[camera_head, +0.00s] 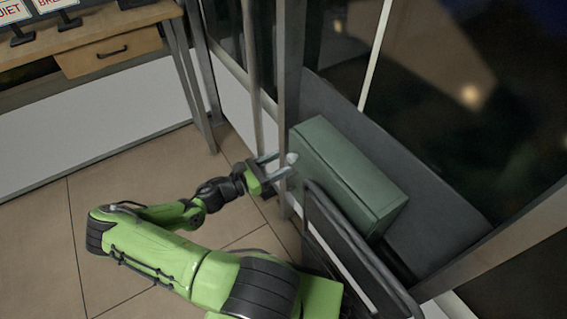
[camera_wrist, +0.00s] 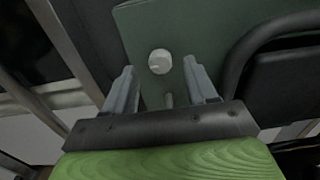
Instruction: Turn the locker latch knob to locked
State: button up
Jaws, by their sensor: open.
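The locker is a dark green box (camera_head: 350,170) standing at the right of the head view, with its narrow side toward my gripper. Its latch knob is a round white knob (camera_wrist: 160,61) on the green face in the wrist view, with a small mark on its lower left. The knob also shows as a pale spot (camera_head: 291,158) in the head view. My gripper (camera_head: 276,166) is open, its fingers pointing at that face. In the wrist view the fingers (camera_wrist: 163,85) stand left and right of the knob, apart from it.
A dark chair-like frame (camera_head: 345,245) stands close in front of the locker, at the right of my gripper. A grey metal post (camera_head: 291,80) rises at the left of the locker. A wooden desk (camera_head: 110,45) is at the upper left. The tiled floor (camera_head: 45,240) at left is clear.

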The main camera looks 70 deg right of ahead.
aim_at(291, 158)
jog(key=shift+x, duration=1.25)
jog(key=c, duration=1.1)
jog(key=shift+o, duration=0.2)
jog(key=shift+m, duration=0.4)
jog(key=m, duration=0.3)
jog(key=shift+s+m, duration=0.1)
jog(key=shift+m, duration=0.3)
jog(key=m, duration=0.4)
jog(key=shift+a+f, duration=0.1)
jog(key=m+b, duration=0.1)
jog(key=m, duration=0.4)
jog(key=shift+f, duration=0.1)
jog(key=shift+m+b, duration=1.05)
jog(key=shift+m, duration=1.15)
